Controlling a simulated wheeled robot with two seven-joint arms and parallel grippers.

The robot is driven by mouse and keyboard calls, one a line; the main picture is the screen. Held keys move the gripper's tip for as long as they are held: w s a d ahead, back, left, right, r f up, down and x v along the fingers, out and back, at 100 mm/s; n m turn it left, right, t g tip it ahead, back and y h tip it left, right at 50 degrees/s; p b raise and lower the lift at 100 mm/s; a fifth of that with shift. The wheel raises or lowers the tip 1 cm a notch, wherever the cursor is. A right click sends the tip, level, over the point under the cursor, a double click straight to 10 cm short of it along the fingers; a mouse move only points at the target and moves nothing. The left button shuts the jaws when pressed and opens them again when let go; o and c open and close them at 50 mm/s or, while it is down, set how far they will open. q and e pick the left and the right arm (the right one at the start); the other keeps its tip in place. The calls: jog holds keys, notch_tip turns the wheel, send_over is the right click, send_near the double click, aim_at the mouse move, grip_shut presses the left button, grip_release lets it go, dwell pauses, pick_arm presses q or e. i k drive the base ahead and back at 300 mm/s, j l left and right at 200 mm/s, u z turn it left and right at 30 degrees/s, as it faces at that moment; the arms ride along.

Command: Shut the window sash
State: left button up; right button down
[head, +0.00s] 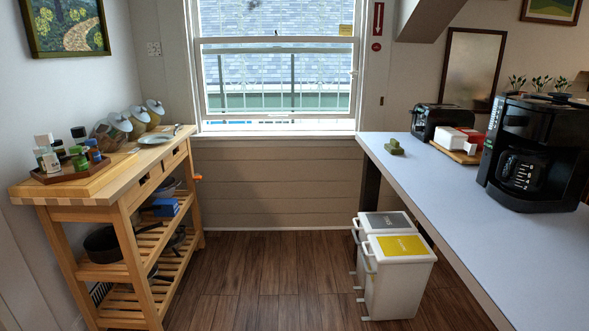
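The window sash (277,117) is in the white window frame on the far wall, at the top middle of the head view. Its bottom rail runs a little above the sill (275,133), and a thin strip of outside light shows between them, so the sash stands slightly raised. A rail crosses the window higher up, with a small dark latch-like piece at its middle. The top of the window is cut off by the picture edge. Neither of my grippers is in view.
A wooden cart (120,195) with jars and bowls stands left. A long counter (470,225) with a toaster (437,121) and coffee maker (532,150) runs along the right. Two white bins (397,285) stand beside it. The wooden floor (270,265) between is clear up to the window wall.

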aim_at(198, 42)
jog(key=i, duration=3.45)
